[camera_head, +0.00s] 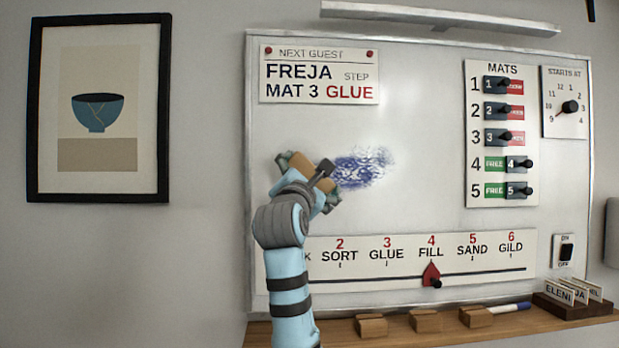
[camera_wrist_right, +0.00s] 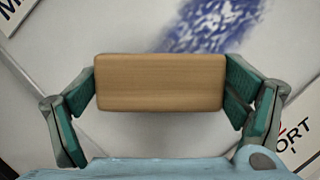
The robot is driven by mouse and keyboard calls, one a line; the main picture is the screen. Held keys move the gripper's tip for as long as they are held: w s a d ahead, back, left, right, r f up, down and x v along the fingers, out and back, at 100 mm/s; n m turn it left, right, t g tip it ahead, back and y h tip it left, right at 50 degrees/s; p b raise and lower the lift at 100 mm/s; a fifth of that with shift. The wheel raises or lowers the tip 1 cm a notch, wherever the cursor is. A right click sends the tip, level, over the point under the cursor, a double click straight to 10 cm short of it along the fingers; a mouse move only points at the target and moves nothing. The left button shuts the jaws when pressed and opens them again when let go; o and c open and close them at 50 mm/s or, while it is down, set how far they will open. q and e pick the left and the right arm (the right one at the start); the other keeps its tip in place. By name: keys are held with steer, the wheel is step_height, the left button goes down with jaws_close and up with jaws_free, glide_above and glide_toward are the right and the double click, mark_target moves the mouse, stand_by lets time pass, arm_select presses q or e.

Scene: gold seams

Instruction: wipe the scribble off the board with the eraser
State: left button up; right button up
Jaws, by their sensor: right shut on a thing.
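The blue scribble (camera_head: 364,167) is a dense patch of ink on the white board (camera_head: 420,120), left of its middle. It also shows at the top of the right wrist view (camera_wrist_right: 212,24). My right gripper (camera_head: 309,178) is in front of the board at the scribble's left edge, shut on the wooden eraser (camera_wrist_right: 160,83). The eraser lies between the two green fingers, and its plain wooden back faces the wrist camera. My left gripper is not in view.
A guest sign (camera_head: 319,75) is above the scribble, a step strip (camera_head: 400,262) with a red pointer below. The MATS panel (camera_head: 502,135) with sliders and a dial (camera_head: 564,102) are at right. The ledge (camera_head: 395,331) holds wooden blocks, a marker (camera_head: 508,307) and a card holder (camera_head: 573,306).

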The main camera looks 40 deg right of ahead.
steer(key=shift+w+d+p, duration=0.65)
steer(key=shift+w+p, duration=0.15)
steer(key=shift+p, duration=0.1)
steer(key=shift+s, duration=0.1)
